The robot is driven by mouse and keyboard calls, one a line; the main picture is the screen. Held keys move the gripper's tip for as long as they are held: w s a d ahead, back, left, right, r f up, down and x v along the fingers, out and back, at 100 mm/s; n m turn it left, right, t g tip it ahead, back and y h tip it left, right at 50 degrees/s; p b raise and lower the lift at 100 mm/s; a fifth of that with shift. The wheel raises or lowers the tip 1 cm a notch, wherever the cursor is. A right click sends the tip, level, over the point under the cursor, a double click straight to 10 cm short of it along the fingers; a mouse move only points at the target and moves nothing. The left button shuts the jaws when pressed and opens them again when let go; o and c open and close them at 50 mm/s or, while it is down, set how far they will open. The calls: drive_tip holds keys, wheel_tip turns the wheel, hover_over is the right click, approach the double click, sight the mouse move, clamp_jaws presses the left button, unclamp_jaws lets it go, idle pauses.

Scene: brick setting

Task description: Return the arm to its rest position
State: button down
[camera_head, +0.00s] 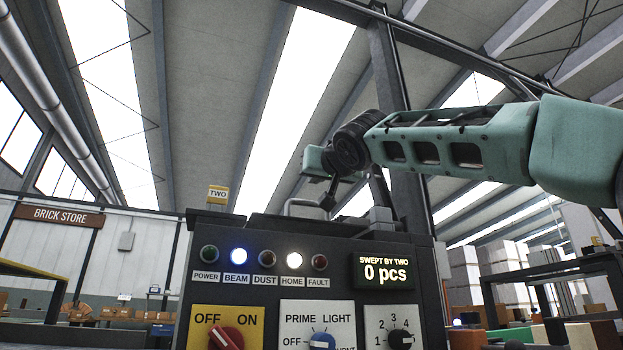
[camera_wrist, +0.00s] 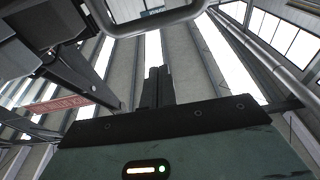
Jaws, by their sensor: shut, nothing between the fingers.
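My arm reaches in from the right in the head view, with teal links and a dark wrist joint. My gripper (camera_head: 328,202) hangs below the wrist, over the top of a dark control panel (camera_head: 265,235) and close to its grey handle (camera_head: 303,203). I cannot tell whether it touches the handle. In the wrist view my gripper (camera_wrist: 157,72) shows as dark fingers closed together with nothing between them. A grey loop (camera_wrist: 150,28), which looks like the handle, crosses the top of that view beyond the fingertips.
The panel has a red knob (camera_head: 226,338), a blue knob (camera_head: 322,341) and a lit display (camera_head: 385,272) reading 0 pcs. A dark post (camera_head: 390,100) rises behind the arm. A dark-framed stand (camera_head: 560,275) is at right.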

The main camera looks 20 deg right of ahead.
drive_tip(key=s+f, duration=0.1)
drive_tip(key=s, duration=0.7)
drive_tip(key=shift+s+f+b, duration=0.2)
drive_tip(key=shift+f+b, duration=0.05)
drive_tip(key=shift+b, duration=0.05)
